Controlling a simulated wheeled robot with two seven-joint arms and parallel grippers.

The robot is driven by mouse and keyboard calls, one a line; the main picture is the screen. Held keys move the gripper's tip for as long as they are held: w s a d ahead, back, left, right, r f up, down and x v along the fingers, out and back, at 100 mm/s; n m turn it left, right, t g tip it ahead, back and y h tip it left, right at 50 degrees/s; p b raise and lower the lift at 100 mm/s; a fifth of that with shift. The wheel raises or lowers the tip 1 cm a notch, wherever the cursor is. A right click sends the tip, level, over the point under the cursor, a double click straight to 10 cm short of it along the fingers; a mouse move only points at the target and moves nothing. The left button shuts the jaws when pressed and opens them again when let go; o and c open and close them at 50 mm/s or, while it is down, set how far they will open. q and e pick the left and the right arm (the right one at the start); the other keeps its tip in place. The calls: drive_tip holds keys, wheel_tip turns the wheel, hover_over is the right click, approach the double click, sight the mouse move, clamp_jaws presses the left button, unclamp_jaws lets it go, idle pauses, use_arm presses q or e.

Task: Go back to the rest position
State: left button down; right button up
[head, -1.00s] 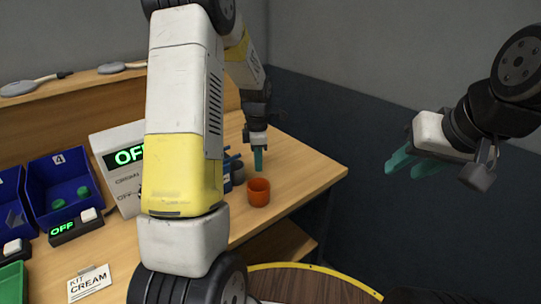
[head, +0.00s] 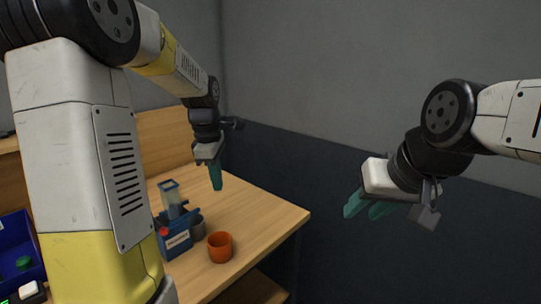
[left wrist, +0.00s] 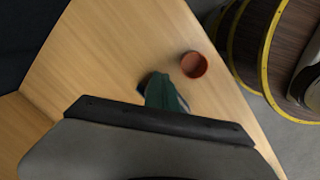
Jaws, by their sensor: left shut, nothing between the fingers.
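My left gripper (head: 216,176) has teal fingers pointing down, shut and empty, above the back part of the wooden table (head: 262,205). An orange cup (head: 220,248) stands upright on the table, nearer than the gripper and apart from it. In the left wrist view the shut fingers (left wrist: 165,93) show beside the orange cup (left wrist: 194,65), with table around them. My right gripper (head: 369,205) hangs at the right in front of the dark wall, clear of the table. Its two teal fingers are apart with nothing between them.
A blue holder (head: 176,240) with a clear-topped container and a dark grey cup (head: 198,228) stand left of the orange cup. A blue bin (head: 18,262) is at the left edge. Brown slatted surfaces with yellow bands (left wrist: 235,30) lie beside the table. The table's right end is clear.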

use_arm(q)
drive_tip(key=s+d+r+m+t, duration=0.2)
drive_tip(key=s+r+m, duration=0.1)
drive_tip(key=s+m, duration=0.6)
drive_tip(key=s+d+r+m+t+h, duration=0.1)
drive_tip(key=s+d+r+m+t, duration=0.2)
drive_tip(key=s+m, duration=0.6)
drive_tip(key=shift+s+r+m+h, duration=0.3)
drive_tip(key=shift+s+r, duration=0.05)
drive_tip(key=shift+s, duration=0.9)
drive_tip(key=shift+a, duration=0.1)
